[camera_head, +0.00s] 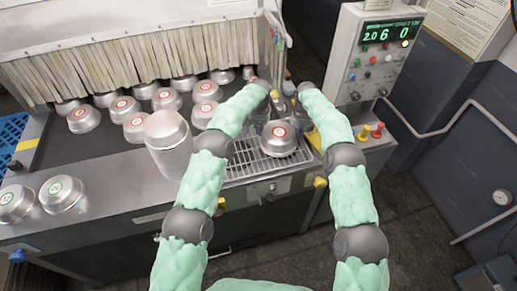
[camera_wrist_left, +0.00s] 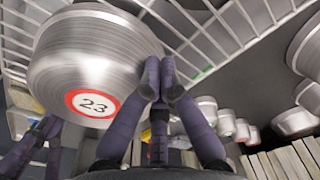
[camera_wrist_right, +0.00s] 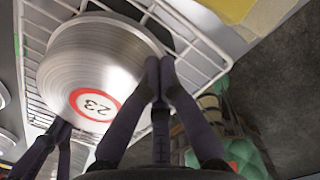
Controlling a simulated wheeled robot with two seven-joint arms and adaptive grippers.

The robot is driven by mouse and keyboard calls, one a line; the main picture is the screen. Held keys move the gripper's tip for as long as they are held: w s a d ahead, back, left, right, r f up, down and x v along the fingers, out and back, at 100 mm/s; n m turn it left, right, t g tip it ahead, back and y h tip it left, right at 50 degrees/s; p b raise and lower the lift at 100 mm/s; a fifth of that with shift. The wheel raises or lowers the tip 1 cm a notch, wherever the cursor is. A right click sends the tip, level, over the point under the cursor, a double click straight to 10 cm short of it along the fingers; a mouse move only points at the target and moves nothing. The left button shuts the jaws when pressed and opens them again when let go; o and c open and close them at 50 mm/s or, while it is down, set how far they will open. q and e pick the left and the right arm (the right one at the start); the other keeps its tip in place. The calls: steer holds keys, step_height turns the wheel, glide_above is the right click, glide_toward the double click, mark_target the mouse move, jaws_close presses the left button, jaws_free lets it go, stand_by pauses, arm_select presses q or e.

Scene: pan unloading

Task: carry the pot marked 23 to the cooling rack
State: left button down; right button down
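The pot marked 23 is silver with a red-ringed label. In the head view the grippers are partly hidden behind my wrists.
Two green-labelled pots (camera_head: 61,193) are at the far left. A control box (camera_head: 375,55) and yellow-red knobs (camera_head: 369,131) are at right.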

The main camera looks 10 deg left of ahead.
arm_select(q)
steer(key=shift+s+d, duration=0.15)
steer(key=shift+d, duration=0.35)
arm_select(e)
steer(key=shift+s+a, duration=0.15)
steer(key=shift+a, duration=0.35)
arm_select(q)
steer(key=shift+a, duration=0.15)
arm_select(e)
steer(key=shift+d, duration=0.15)
arm_select(q)
steer(key=c, duration=1.5)
jaws_free()
steer(key=shift+a, duration=0.4)
arm_select(e)
steer(key=shift+d, duration=0.4)
arm_select(q)
steer(key=shift+a, duration=0.15)
arm_select(e)
steer(key=shift+d, duration=0.15)
steer(key=c, duration=1.5)
jaws_free()
steer(key=shift+d, duration=0.1)
arm_select(q)
steer(key=shift+a, duration=0.1)
steer(key=shift+r, duration=0.15)
